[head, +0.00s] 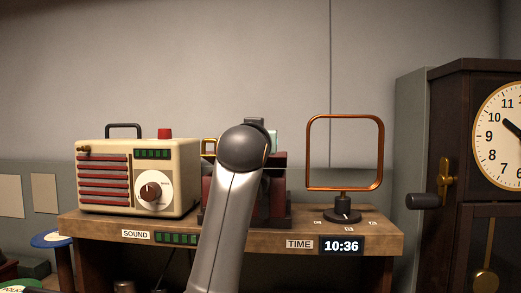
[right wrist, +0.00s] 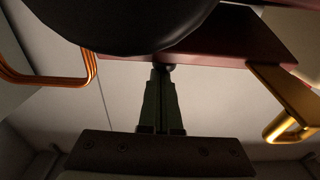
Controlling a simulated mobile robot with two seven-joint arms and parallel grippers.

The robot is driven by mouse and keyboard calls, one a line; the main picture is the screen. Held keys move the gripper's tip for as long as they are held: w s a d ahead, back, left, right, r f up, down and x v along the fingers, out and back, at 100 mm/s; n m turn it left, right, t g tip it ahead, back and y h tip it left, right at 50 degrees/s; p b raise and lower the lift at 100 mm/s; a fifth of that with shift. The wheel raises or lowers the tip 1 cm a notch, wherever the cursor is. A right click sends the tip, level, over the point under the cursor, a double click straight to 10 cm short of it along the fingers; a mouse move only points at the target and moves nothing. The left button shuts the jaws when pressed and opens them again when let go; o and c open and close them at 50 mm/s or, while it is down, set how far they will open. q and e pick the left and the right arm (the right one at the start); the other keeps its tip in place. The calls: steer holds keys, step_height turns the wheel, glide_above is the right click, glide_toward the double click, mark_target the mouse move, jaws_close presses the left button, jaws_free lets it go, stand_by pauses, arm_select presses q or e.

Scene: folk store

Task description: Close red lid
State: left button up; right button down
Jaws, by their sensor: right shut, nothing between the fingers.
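A dark red box (head: 221,193) stands mid-shelf in the head view, mostly hidden behind my arm. Its red lid seems to be the dark red panel (right wrist: 235,42) in the right wrist view; its angle is hard to tell. My right gripper (right wrist: 161,75) is shut and empty, its fingertips close to the panel's edge by a small dark knob. Whether they touch I cannot tell. In the head view the gripper is largely hidden behind my arm. My left gripper is not in view.
A cream radio (head: 137,178) stands left on the wooden shelf (head: 275,236), a copper square loop (head: 345,187) on the right. A brass crank-like part (right wrist: 289,100) shows in the right wrist view. A large dark clock (head: 465,165) stands far right.

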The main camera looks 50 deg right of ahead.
steer(key=shift+s+a+f+t+h+b, duration=0.2)
steer(key=shift+f+b, duration=0.1)
steer(key=shift+f, duration=0.15)
steer(key=shift+s+a+f+t+h+b, duration=0.1)
steer(key=shift+a+f+h+b, duration=0.1)
steer(key=shift+f+b, duration=0.15)
steer(key=shift+s+a+f, duration=0.3)
steer(key=shift+a+f, duration=0.1)
steer(key=shift+f, duration=0.2)
steer(key=shift+s+a+f+b, duration=0.1)
steer(key=shift+f+b, duration=0.25)
steer(key=shift+f, duration=0.15)
